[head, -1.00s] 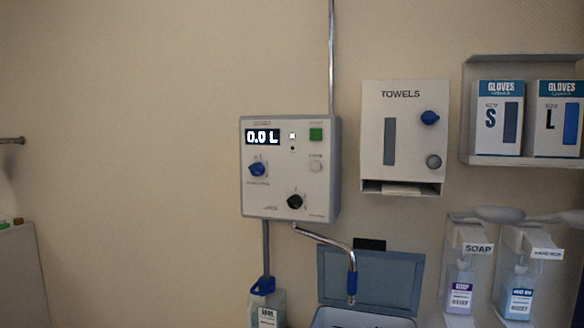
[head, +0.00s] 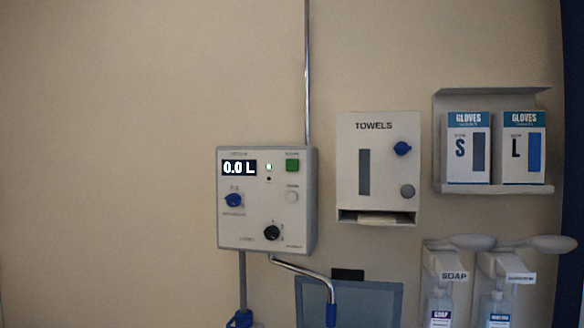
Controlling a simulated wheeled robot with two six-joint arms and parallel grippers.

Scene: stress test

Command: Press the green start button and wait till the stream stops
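A grey control box (head: 250,222) is mounted on the wall left of the towel dispenser. Its green button (head: 292,165) is at the upper right of the front panel. The display (head: 239,168) reads 0.0 L, with a small lit lamp (head: 269,167) beside it. A white button (head: 292,197), a blue knob (head: 234,200) and a black knob (head: 272,232) are also on the panel. A curved metal spout (head: 302,268) comes out below the box and ends in a blue tip (head: 331,314). No stream shows. Neither of my grippers is in view.
A towel dispenser (head: 386,185) hangs right of the box. Glove boxes (head: 465,150) stand on a wall shelf (head: 492,189). Soap dispensers (head: 453,262) hang below it. A grey-blue panel (head: 368,303) is behind the spout. The wall at left is bare.

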